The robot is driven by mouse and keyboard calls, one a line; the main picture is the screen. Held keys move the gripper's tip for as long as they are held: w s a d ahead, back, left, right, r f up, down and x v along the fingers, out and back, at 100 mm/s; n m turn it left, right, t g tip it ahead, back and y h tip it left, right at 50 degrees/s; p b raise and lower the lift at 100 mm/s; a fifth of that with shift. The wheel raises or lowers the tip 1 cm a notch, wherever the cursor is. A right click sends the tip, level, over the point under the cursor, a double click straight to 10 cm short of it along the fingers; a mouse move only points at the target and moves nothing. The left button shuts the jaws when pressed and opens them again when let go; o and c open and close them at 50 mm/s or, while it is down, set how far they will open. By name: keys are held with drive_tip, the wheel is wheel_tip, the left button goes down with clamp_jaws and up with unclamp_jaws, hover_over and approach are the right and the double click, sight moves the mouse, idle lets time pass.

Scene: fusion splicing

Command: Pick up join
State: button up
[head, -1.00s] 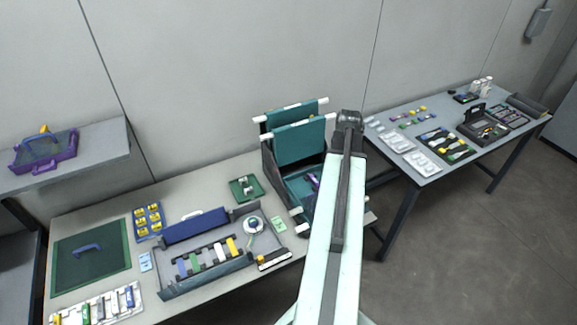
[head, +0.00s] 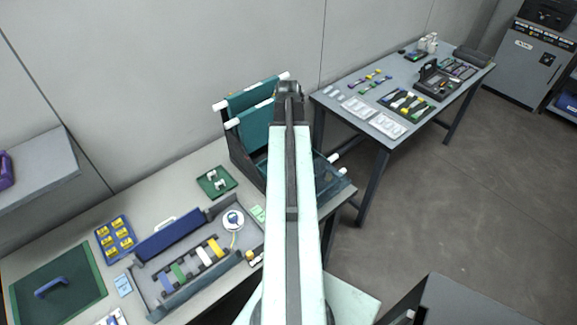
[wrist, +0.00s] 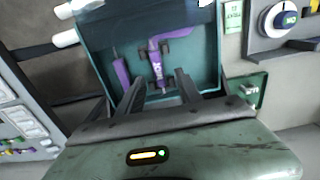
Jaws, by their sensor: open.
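The join appears to be a purple tool (wrist: 156,62) with white lettering, lying in a teal tray (wrist: 205,62) in the wrist view. The lettering is small but seems to read "JOIN". A second purple piece (wrist: 121,74) lies to its left in the same tray. My gripper (wrist: 160,80) is open and empty, with its two dark fingers reaching over the near part of the tray, one toward each side of the lettered tool's lower end. In the head view my arm hides the gripper and the tool.
The teal rack (head: 253,100) with white rails stands at the right end of the near table (head: 165,195). A grey tray (head: 150,268) with colored pieces and a small green tray (head: 216,182) are beside it. A second table (head: 390,75) stands beyond, with open floor to its right.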

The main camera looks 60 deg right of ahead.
wheel_tip(320, 180, down, 5)
drive_tip(key=b, duration=0.4)
drive_tip(key=shift+d+f, duration=0.1)
drive_tip(key=shift+d, duration=0.05)
drive_tip(key=shift+r, duration=0.2)
clamp_jaws()
